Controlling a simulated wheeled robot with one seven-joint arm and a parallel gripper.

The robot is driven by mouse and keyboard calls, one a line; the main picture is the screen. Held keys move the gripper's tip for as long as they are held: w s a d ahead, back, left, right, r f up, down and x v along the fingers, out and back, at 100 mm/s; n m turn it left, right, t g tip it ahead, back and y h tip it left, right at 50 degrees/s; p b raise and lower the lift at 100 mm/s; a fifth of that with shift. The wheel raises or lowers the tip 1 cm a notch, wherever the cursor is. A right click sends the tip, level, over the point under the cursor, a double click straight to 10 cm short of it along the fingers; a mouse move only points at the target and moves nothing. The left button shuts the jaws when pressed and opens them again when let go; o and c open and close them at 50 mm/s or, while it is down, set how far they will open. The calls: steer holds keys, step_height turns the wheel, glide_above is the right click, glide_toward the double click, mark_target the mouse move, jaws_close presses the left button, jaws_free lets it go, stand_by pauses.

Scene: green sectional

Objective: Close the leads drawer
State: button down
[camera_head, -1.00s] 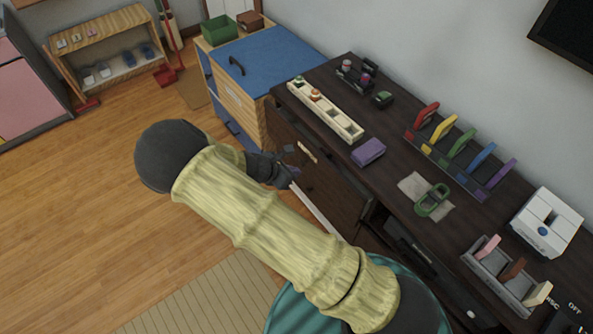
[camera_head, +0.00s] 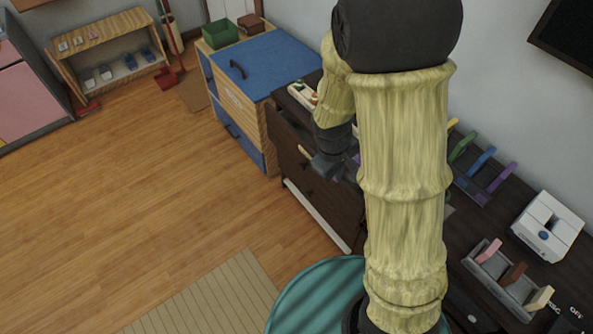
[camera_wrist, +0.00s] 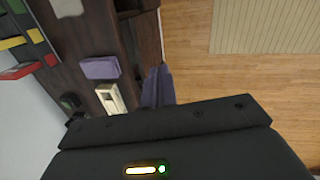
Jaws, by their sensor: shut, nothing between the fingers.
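The dark wood cabinet (camera_head: 325,205) runs along the wall, with drawer fronts on its left side. A small pale mark (camera_head: 304,151) and a long pale strip (camera_head: 315,215) show on this front. No label can be read, so I cannot tell which drawer is the leads drawer, and my arm hides much of the front. My gripper (camera_head: 325,168) is shut and empty, beside the upper cabinet front. In the wrist view its fingers (camera_wrist: 157,87) show just beside the cabinet edge. Whether they touch it cannot be told.
A purple box (camera_wrist: 100,67) and a pale slotted tray (camera_wrist: 109,98) lie on the cabinet top. A blue-topped wooden unit (camera_head: 255,60) stands beyond the cabinet. A teal round object (camera_head: 305,300) is at the bottom.

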steer(key=s+d+r+m+t+y, duration=0.1)
steer(key=s+d+r+m+y, duration=0.1)
steer(key=s+r+m, duration=0.4)
steer(key=shift+s+d+r+m+t, duration=0.2)
steer(key=shift+d+r+m+t, duration=0.1)
steer(key=shift+d+r+m, duration=0.7)
steer(key=c, duration=2.2)
jaws_free()
steer(key=shift+a+f, duration=0.1)
